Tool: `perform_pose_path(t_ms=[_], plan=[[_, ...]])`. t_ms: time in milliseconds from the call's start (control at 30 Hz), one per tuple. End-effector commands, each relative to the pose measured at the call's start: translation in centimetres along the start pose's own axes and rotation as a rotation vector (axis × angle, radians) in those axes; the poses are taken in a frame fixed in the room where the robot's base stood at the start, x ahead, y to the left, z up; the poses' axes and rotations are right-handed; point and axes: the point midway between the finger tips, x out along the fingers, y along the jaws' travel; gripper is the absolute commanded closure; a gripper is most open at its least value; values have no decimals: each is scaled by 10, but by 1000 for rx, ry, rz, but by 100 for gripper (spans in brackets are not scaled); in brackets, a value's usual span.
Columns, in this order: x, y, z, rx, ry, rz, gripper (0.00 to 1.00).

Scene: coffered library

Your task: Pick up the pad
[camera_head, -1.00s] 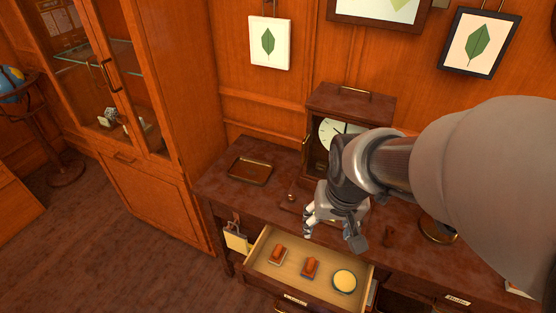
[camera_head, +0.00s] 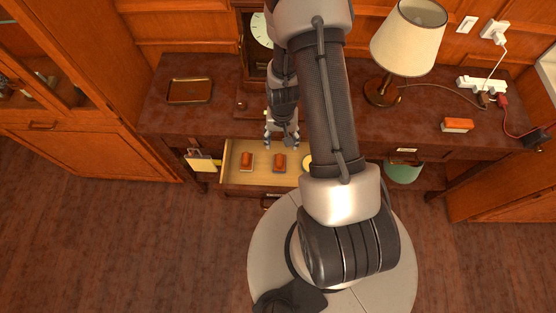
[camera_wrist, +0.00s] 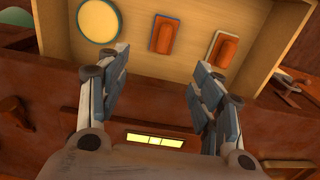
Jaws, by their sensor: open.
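A round pale-yellow pad with a teal rim (camera_wrist: 98,20) lies in the open drawer, at the upper left in the wrist view. In the head view only the left part of the pad (camera_head: 307,161) shows beside my arm, which hides the rest. My gripper (camera_head: 282,144) is open and empty above the back part of the drawer. In the wrist view its fingers (camera_wrist: 161,62) point toward the drawer, with the pad beyond and left of the left finger, apart from it.
Two orange-topped stamps lie in the drawer (camera_head: 233,179): one on a blue base (camera_head: 280,162), one on a pale base (camera_head: 246,161). A clock (camera_head: 261,30), brown tray (camera_head: 189,91), lamp (camera_head: 408,40) and power strip (camera_head: 481,85) stand on the desk. Open floor lies left.

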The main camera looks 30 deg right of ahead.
Motion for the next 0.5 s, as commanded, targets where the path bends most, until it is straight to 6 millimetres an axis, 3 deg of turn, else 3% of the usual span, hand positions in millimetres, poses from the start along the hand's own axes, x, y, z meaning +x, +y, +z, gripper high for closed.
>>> perform_pose_path(t_ms=[33,300,500], plan=[[16,0,1,0,-4,1,40],[71,0,1,-1,-2,1,40],[88,-1,0,-1,0,0,40]])
